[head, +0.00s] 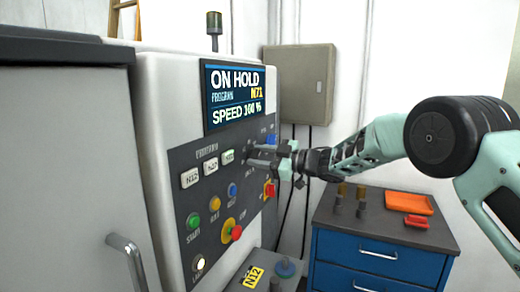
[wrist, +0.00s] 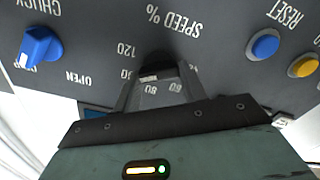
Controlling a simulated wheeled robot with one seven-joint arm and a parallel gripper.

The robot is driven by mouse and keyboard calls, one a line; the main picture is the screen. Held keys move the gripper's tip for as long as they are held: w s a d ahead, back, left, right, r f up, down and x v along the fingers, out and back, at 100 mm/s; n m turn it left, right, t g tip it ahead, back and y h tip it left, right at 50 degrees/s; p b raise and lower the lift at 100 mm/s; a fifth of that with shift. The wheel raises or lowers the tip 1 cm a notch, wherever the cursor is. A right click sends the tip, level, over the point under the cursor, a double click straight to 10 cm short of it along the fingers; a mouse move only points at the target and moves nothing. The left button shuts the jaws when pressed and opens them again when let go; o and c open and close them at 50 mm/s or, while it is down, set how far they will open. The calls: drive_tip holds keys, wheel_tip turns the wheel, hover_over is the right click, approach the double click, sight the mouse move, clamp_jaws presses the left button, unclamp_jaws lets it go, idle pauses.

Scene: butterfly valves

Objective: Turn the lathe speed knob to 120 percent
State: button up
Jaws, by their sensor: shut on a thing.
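The black speed knob (wrist: 158,68) sits on the dark panel under the upside-down label "SPEED %" in the wrist view. My gripper (wrist: 155,85) is shut on it, with one finger on each side. Scale numbers, including 120, show around the knob; the fingers partly cover the scale. The knob's exact pointer direction is hard to read. In the head view my gripper (head: 262,156) reaches the panel from the right, and hides the knob.
A blue chuck knob (wrist: 40,46) and blue (wrist: 265,44) and yellow (wrist: 303,66) buttons flank the knob in the wrist view. A red emergency button (head: 236,232) is lower on the panel (head: 215,235). A blue drawer cabinet (head: 375,255) stands right of the lathe.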

drive_tip(key=m+p, duration=0.1)
drive_tip(key=m, duration=0.1)
drive_tip(key=m+p, duration=0.2)
drive_tip(key=shift+w+d+m, duration=0.15)
drive_tip(key=shift+m, duration=0.15)
drive_tip(key=shift+f+m+p, duration=0.1)
drive_tip(key=shift+m+p, duration=1.05)
drive_tip(key=shift+m, duration=0.65)
drive_tip(key=shift+f, duration=0.1)
drive_tip(key=o, duration=1)
drive_tip(key=b+v, duration=0.7)
drive_tip(key=v, duration=1)
drive_tip(key=shift+d+r, duration=0.15)
drive_tip(key=shift+r, duration=0.05)
